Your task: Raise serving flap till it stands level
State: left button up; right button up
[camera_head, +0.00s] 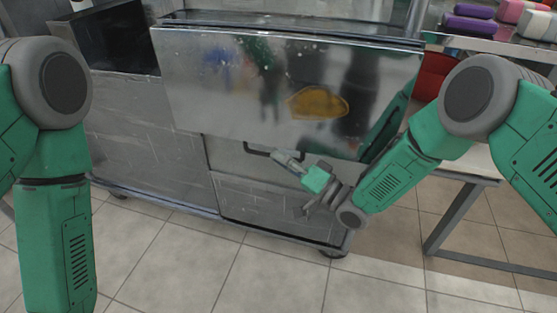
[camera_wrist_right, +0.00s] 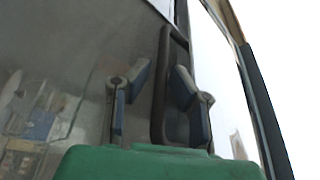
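The serving flap (camera_head: 235,85) is a shiny metal panel that hangs down, steeply sloped, across the front of the steel cart. A black bar handle (camera_head: 257,150) shows at its lower edge; the handle also appears as a long loop in the right wrist view (camera_wrist_right: 157,95). My right gripper (camera_head: 281,157) is at this handle, under the flap's lower edge. In the wrist view its two fingers stand apart, with a side of the handle between them; contact is not clear. My left arm hangs at the left, and its gripper is outside the frame.
The steel cart (camera_head: 140,135) stands on wheels on a tiled floor (camera_head: 170,255). At the right are a table with a grey leg (camera_head: 447,215), a red seat-like thing (camera_head: 432,75) and rolled purple and pink cloths (camera_head: 470,22). The floor in front is clear.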

jog(key=shift+w+a+r, duration=0.1)
jog(key=shift+w+a, duration=0.1)
grip_shut()
